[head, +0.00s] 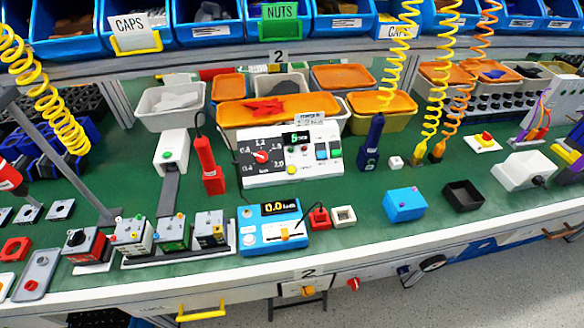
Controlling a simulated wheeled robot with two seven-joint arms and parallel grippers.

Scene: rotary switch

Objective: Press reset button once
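A white control panel (291,158) stands upright at the middle of the green bench. It has a red rotary knob (261,157) inside a printed dial, a small dark display (296,138), a yellow button (292,170), and blue and green rocker-like parts (328,151) on its right. In front of it lies a blue meter (272,227) with a display that seems to read 0.0, an orange slider and small pale round buttons. No label naming a reset button is readable, so I cannot tell which button it is. Neither of my grippers shows in the head view.
A red tool (209,166) and a dark blue tool (371,143) stand on either side of the panel. Small switch boxes (170,233) line the front left. A blue box (404,204) and a black tray (462,195) sit at right. Coiled hoses (432,80) hang above.

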